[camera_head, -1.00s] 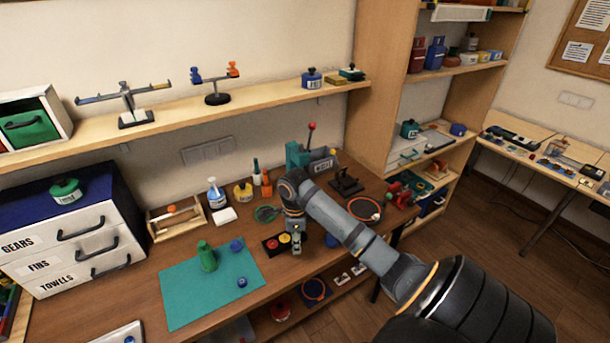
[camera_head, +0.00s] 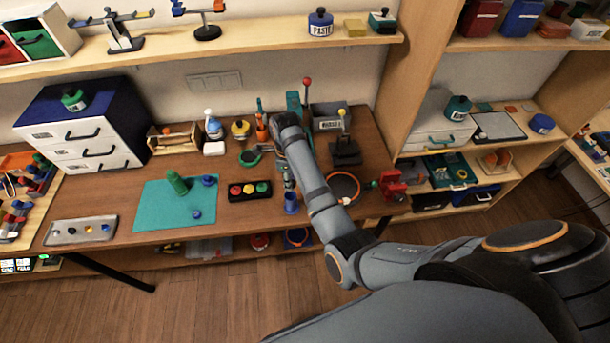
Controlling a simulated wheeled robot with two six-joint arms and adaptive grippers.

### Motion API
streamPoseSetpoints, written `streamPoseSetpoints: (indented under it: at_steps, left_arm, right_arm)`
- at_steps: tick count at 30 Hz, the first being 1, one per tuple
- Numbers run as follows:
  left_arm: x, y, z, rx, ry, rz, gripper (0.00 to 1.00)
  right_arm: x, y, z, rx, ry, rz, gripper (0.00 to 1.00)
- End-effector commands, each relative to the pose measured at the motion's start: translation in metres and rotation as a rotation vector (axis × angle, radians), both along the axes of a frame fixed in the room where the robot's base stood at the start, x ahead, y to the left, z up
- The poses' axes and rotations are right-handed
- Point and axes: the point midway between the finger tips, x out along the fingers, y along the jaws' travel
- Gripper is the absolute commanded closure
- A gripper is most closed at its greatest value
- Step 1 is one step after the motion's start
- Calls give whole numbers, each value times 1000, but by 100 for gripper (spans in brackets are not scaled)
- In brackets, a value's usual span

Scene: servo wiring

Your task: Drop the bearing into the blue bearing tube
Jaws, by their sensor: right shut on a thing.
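The blue bearing tube (camera_head: 291,204) stands upright on the wooden bench, just right of the black tray with coloured round pieces. My right gripper (camera_head: 289,184) points down directly above the tube, close to its top. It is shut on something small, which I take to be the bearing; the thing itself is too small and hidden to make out. I cannot tell whether it touches the tube's rim. My left gripper is not in view.
The black tray (camera_head: 250,191) lies close left of the tube. A teal mat (camera_head: 150,213) holds a green bottle (camera_head: 177,182) and blue pieces. An orange ring (camera_head: 358,188) and a red vise (camera_head: 394,184) lie to the right. A metal tray (camera_head: 65,233) is at the left.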

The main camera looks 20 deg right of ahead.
Motion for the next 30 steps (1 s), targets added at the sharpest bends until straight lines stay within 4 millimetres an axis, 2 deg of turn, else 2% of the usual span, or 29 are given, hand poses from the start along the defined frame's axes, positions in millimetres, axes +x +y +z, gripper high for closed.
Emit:
streamPoseSetpoints:
  at_steps: [9, 21, 30]
  left_arm:
    - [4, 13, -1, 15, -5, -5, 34]
    - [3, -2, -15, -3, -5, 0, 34]
    - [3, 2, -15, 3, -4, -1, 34]
  right_arm:
    - [0, -1, -6, -1, 3, 1, 100]
    - [0, -1, -45, -2, 5, 0, 100]
    - [0, -1, -55, -1, 3, 0, 100]
